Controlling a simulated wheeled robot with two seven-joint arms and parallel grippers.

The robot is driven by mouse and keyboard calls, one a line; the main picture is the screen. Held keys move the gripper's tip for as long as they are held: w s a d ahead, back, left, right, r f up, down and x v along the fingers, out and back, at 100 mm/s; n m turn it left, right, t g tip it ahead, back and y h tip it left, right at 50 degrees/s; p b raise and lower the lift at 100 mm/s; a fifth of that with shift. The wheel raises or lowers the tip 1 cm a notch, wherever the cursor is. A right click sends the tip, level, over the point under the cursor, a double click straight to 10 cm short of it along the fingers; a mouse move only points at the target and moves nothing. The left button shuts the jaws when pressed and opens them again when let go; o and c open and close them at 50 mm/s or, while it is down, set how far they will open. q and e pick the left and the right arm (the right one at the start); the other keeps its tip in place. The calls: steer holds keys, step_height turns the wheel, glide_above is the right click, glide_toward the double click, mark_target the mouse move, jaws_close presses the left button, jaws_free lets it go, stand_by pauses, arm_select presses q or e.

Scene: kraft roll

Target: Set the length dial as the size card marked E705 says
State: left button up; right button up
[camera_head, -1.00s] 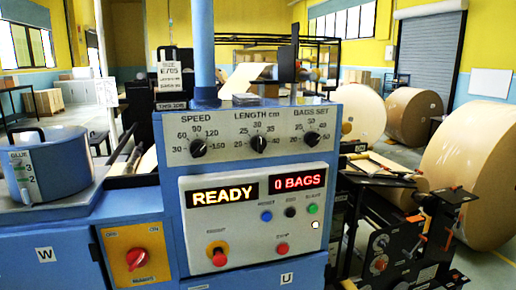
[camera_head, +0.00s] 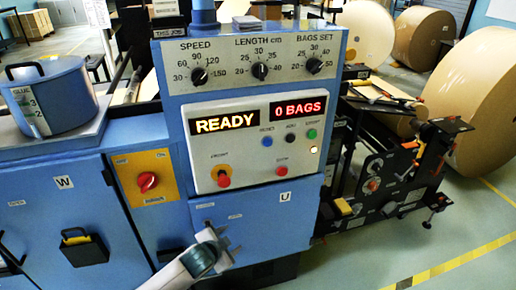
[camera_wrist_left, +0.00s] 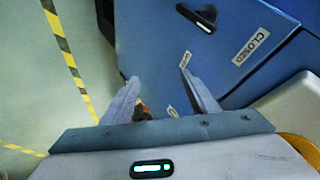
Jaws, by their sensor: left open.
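The length dial (camera_head: 260,71) is a black knob on the grey control panel (camera_head: 220,52), between the speed dial (camera_head: 199,75) and the bags-set dial (camera_head: 314,65). Its scale reads 20, 25, 30, 35 and 40 cm; its exact setting is too small to tell. The size card (camera_head: 163,8) is cut off by the top edge, so its marking is out of view now. My left gripper (camera_head: 224,239) is open and empty in front of the lower blue door, well below the dial. Its spread fingers show in the left wrist view (camera_wrist_left: 160,78). My right gripper is out of view.
Below the dials are a READY display (camera_head: 226,122), a 0 BAGS display (camera_head: 297,107) and several buttons. A red switch (camera_head: 147,181) and a glue pot (camera_head: 46,98) are at left. Black roll-stand parts (camera_head: 400,170) project at right. Floor is free in front.

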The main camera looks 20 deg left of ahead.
arm_select(q)
step_height(320, 180, up, 51)
steer(key=d+m+t+h+p, duration=0.1)
steer(key=m+t+h+p, duration=0.1)
steer(key=m+t, duration=0.5)
steer(key=m+h, duration=0.1)
steer(key=m, duration=0.3)
steer(key=shift+s+f+m+t, duration=0.15)
steer(key=shift+f+m+t, duration=0.05)
steer(key=shift+m+t, duration=0.1)
steer(key=shift+w, duration=0.2)
steer(key=p, duration=0.8)
glide_toward(260, 74)
steer(key=w, duration=0.5)
steer(key=w+d, duration=0.1)
steer(key=w, duration=0.1)
steer(key=shift+w+d+r, duration=0.1)
steer(key=shift+w, duration=0.2)
steer(key=shift+w+d, duration=0.15)
steer(key=shift+w, duration=0.5)
